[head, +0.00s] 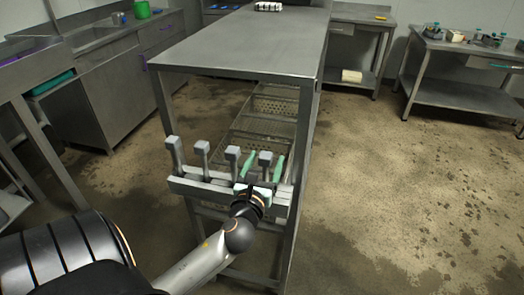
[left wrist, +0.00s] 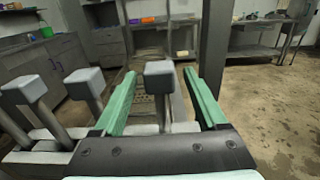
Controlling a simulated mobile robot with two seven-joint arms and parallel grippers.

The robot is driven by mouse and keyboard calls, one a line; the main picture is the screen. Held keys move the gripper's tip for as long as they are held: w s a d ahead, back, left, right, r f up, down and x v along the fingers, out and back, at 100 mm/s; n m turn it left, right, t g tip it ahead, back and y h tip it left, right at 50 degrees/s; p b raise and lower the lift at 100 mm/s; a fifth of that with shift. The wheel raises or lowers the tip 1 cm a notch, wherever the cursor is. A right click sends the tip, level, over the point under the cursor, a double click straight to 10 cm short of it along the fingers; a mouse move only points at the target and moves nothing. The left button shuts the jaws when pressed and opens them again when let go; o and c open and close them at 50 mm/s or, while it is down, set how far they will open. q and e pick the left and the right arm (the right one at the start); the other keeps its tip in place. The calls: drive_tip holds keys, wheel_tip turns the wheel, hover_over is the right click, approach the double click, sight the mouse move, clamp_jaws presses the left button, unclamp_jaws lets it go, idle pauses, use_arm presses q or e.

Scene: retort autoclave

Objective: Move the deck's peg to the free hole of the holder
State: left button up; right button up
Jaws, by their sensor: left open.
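A grey holder rail (head: 205,188) stands at the near end of the long steel table. Several grey pegs with square heads stand in it in a row. My left gripper (head: 264,156) is open, with its green fingers on either side of the rightmost peg (head: 265,159). In the left wrist view this peg (left wrist: 160,78) stands between the fingers, with gaps visible on both sides. Two other pegs (left wrist: 84,82) (left wrist: 25,88) show to its left. I cannot make out a free hole; my gripper hides part of the rail. My right gripper is not in view.
The long steel table (head: 245,45) has a bare top, with a small white rack (head: 269,6) at its far end. Perforated shelves (head: 262,125) lie beneath it. Side benches (head: 465,55) stand at the right and back. The floor at right is clear.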

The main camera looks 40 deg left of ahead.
use_arm(q)
drive_tip(key=b+v, duration=0.2)
drive_tip(key=v, duration=1)
drive_tip(key=shift+s, duration=0.15)
drive_tip(key=shift+d+r, duration=0.1)
